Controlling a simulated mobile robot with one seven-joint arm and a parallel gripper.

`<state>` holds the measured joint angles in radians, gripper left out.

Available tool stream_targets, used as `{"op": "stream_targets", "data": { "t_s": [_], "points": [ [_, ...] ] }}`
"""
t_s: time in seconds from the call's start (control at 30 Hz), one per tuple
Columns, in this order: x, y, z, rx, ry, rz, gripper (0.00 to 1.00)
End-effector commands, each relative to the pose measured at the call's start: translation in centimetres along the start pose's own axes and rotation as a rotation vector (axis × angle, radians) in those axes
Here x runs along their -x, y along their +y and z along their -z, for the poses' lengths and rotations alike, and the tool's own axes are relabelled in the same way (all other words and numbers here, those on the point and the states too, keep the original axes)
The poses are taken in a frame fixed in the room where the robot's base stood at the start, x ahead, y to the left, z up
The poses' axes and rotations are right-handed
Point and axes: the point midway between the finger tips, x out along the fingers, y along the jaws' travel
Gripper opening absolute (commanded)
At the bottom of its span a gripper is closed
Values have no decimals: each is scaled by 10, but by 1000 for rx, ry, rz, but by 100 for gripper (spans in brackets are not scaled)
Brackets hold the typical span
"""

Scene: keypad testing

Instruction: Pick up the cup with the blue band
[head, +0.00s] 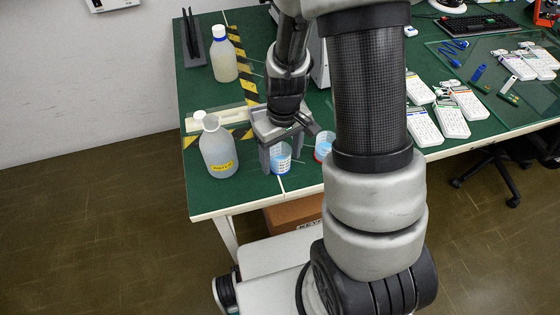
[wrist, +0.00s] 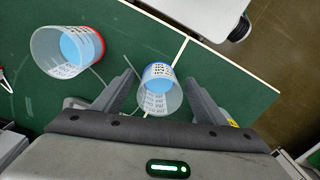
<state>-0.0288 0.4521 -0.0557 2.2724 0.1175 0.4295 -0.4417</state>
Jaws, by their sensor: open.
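The cup with the blue band (head: 281,158) stands on the green table near its front edge. It is clear plastic with printed marks and light blue inside. In the wrist view the blue-banded cup (wrist: 158,98) sits between my two fingers, with a gap on each side. My gripper (head: 282,163) points down over the cup with its jaws open and holds nothing; its fingers also show in the wrist view (wrist: 161,80). A second cup with a red band (head: 323,146) stands just right of it; it also shows in the wrist view (wrist: 68,52).
White-capped bottles (head: 218,150) stand left of my gripper, one with a yellow label. Another bottle (head: 223,60) stands farther back. Thin sticks lie near the cups. White keypads (head: 451,113) cover the right side of the table (head: 230,195). The front edge is close to the cup.

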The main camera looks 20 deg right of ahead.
Motion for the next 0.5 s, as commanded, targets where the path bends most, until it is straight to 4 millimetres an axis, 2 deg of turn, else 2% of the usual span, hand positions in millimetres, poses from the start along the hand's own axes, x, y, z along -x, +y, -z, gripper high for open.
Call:
{"op": "stream_targets", "data": {
  "t_s": [0.1,0.37,0.5],
  "points": [
    [-12,0,0,2,-1,0,66],
    [-13,0,1,1,1,0,66],
    [-13,0,1,1,1,0,42]
  ]
}}
